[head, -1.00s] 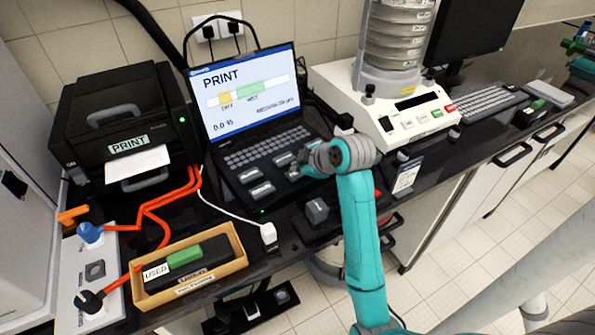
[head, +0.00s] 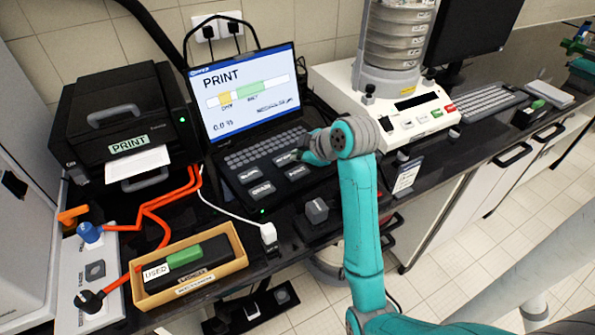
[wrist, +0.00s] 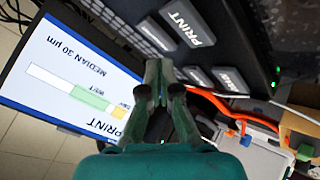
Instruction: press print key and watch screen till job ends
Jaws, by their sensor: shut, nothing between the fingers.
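The laptop (head: 232,165) stands open on the dark bench. Its screen (head: 247,90) reads PRINT, with a yellow and green bar and "0.0 %" below; in the wrist view the screen (wrist: 60,75) also shows "MEDIAN 30 µm". Large grey keys sit on the laptop's lower deck. One key (wrist: 187,22) reads PRINT in the wrist view. My gripper (wrist: 158,68) is shut and empty above the deck, its tips apart from the PRINT key in the picture. In the head view my gripper (head: 308,150) hides part of the right keys. Contact with any key cannot be told.
A black printer (head: 125,115) labelled PRINT stands left, with a sheet of paper (head: 138,163) in its front. The sieve shaker (head: 385,105) stands right. A tray (head: 240,262) marked USED, orange cables (head: 150,208) and a white plug (head: 269,233) lie in front.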

